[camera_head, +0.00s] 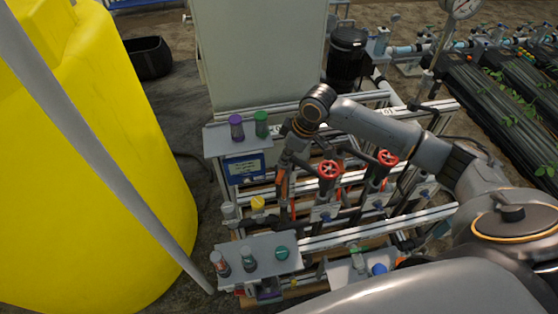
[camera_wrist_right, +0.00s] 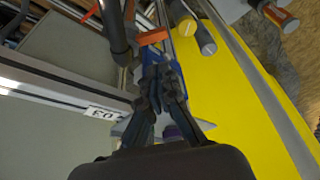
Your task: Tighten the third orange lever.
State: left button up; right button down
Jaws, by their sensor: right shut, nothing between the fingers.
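An orange lever (camera_wrist_right: 152,37) shows in the right wrist view, just beyond my fingertips. It lies across the end of a blue part. My right gripper (camera_wrist_right: 158,68) is shut with its dark fingers together and nothing between them. The fingertips are close to the lever; I cannot tell whether they touch it. A label reading 03 (camera_wrist_right: 103,112) is on the pale rail beside the gripper. In the head view my right gripper (camera_head: 281,186) points down into the skid at its left part. The lever is hard to make out there. My left gripper is not in view.
Two red handwheels (camera_head: 327,170) (camera_head: 387,158) stand right of the gripper. A grey shelf (camera_head: 237,143) holds a purple and a green jar; a front shelf (camera_head: 255,242) holds more jars. A yellow tank (camera_head: 90,170) fills the left. Metal rails cross the skid.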

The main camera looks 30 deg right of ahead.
aim_at(279, 177)
jog(key=p+x, duration=0.1)
jog(key=x, duration=0.8)
jog(key=shift+a, duration=0.1)
jog(key=shift+s+d+r+p, duration=0.1)
jog(key=shift+s+d+p, duration=0.15)
jog(key=shift+p, duration=0.55)
jog(key=shift+s+d+p, duration=0.15)
jog(key=shift+s+p, duration=0.1)
jog(key=shift+p, duration=0.1)
jog(key=shift+s, duration=0.1)
